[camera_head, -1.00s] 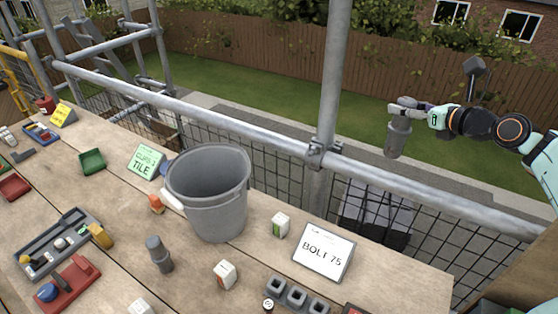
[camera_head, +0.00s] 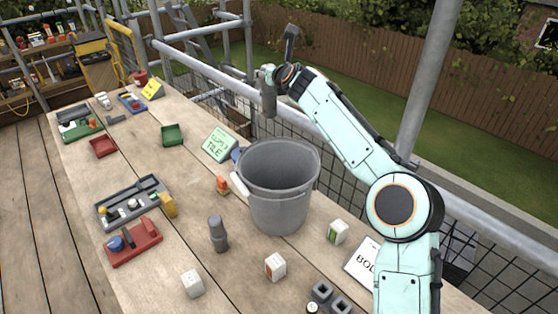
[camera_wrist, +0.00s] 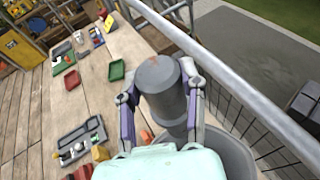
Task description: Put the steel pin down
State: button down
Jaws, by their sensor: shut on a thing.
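My gripper (camera_head: 270,74) is shut on a thick grey cylinder, which I take to be the steel pin (camera_head: 268,98). The pin hangs upright in the air, behind the grey bucket (camera_head: 280,200) in the head view. In the wrist view the pin (camera_wrist: 162,80) sits between both fingers (camera_wrist: 160,92), its broad round end towards the camera. The bucket's rim (camera_wrist: 240,152) shows below it at the right. The pin's lower end is partly hidden in the wrist view.
A green sign (camera_head: 220,144), an orange-topped item (camera_head: 222,185), a grey tray (camera_head: 112,216), a red tray (camera_head: 135,243) and small white boxes (camera_head: 275,267) stand on the bench. A scaffold rail (camera_head: 330,140) runs behind it. Bare wood shows between the green dish (camera_head: 172,135) and grey tray.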

aim_at(266, 150)
jog(key=f, duration=2.3)
jog(key=shift+a, duration=0.25)
jog(key=shift+f, duration=0.4)
jog(key=c, duration=0.6)
grip_release()
jog(key=shift+f, duration=0.1)
